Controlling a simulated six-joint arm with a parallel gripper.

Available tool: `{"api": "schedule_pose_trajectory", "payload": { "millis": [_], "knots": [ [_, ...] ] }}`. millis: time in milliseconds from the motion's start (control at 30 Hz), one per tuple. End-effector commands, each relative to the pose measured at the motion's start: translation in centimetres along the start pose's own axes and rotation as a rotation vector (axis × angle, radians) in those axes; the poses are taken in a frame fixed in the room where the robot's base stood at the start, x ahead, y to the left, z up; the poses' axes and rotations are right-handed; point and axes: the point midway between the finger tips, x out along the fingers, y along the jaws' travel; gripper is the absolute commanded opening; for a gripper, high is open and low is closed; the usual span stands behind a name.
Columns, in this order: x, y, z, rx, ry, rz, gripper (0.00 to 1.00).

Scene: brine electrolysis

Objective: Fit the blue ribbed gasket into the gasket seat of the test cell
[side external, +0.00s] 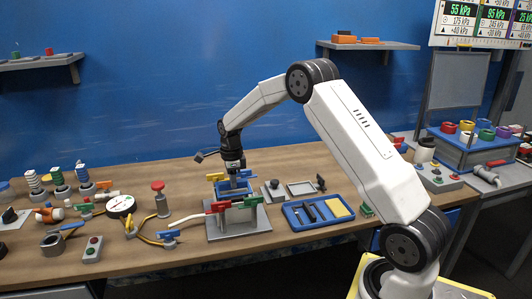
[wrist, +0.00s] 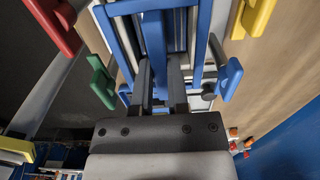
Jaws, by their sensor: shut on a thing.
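The blue ribbed gasket (wrist: 154,38) is a blue frame with a middle bar. In the wrist view my gripper (wrist: 160,76) is shut on that bar. In the side view my gripper (side external: 234,174) points down over the test cell (side external: 234,227), with the blue gasket (side external: 232,187) under its fingers. The cell is a grey block with coloured clamp handles around its top. The gasket is at the top of the cell, inside the ring of handles. The seat is mostly hidden, so I cannot tell whether the gasket is seated or just above it.
Red (side external: 217,207), green (side external: 251,201) and blue handles stand close around the gasket. A blue tool tray (side external: 318,212) lies to the right. A red-knobbed post (side external: 160,198), a gauge (side external: 120,206) and hoses are to the left. Bare table (side external: 170,265) shows at front left.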

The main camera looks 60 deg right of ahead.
Motion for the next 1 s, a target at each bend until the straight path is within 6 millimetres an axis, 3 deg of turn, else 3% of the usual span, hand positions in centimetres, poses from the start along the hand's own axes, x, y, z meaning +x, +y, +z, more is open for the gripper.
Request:
{"api": "schedule_pose_trajectory", "payload": {
  "millis": [267,733,767,867,1000],
  "knots": [
    [2.9,0.0,0.0,0.0,0.001,0.001,0.0],
    [3.4,0.0,0.0,0.0,0.001,0.0,0.0],
    [3.4,0.0,0.0,0.0,0.001,0.0,0.22],
    [3.4,0.0,0.0,0.0,0.0,-0.001,0.54],
    [3.4,0.0,0.0,0.0,0.0,-0.001,0.54]
  ]
}}
